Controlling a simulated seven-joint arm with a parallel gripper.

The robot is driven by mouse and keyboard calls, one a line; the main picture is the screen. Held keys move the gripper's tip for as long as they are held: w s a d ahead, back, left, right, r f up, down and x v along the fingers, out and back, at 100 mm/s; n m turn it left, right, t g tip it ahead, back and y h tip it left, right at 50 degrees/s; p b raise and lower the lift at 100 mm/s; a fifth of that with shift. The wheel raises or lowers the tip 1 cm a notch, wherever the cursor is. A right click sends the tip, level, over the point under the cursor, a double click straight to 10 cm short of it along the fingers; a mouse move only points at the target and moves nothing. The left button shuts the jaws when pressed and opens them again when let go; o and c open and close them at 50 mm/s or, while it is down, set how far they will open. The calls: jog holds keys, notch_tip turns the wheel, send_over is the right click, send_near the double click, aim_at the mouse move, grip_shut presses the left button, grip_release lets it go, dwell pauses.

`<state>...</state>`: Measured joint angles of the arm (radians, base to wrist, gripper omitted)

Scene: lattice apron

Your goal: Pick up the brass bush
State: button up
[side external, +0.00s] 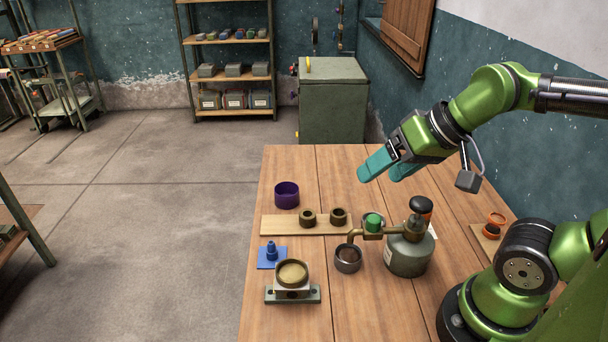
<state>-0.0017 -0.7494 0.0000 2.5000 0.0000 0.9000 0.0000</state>
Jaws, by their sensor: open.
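Two short dark brass-brown rings stand on a pale wooden board (268,226): a left ring (307,221) and a right ring (338,219). Both look like bushes, and I cannot tell which one is meant by the brass bush. My gripper (382,173) has teal fingers and is open and empty. It is in the air above the table, up and to the right of both rings, touching nothing.
A purple cup (286,197) stands behind the board. A blue piece (271,251) and a clamped round-topped holder (292,287) stand in front. The table's left edge is near.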

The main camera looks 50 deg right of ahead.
jog(key=w+f+n+g+h, duration=0.1)
jog(key=w+f+g, duration=0.4)
jog(key=w, duration=0.5)
jog(key=h, duration=0.2)
send_near(308, 211)
jog(key=f, duration=0.2)
jog(key=shift+s+a+f+n+t, duration=0.35)
jog(key=shift+s+a+n+t, duration=0.05)
jog(key=shift+x, duration=3)
jog(key=shift+c, duration=0.3)
jog(key=c, duration=1.2)
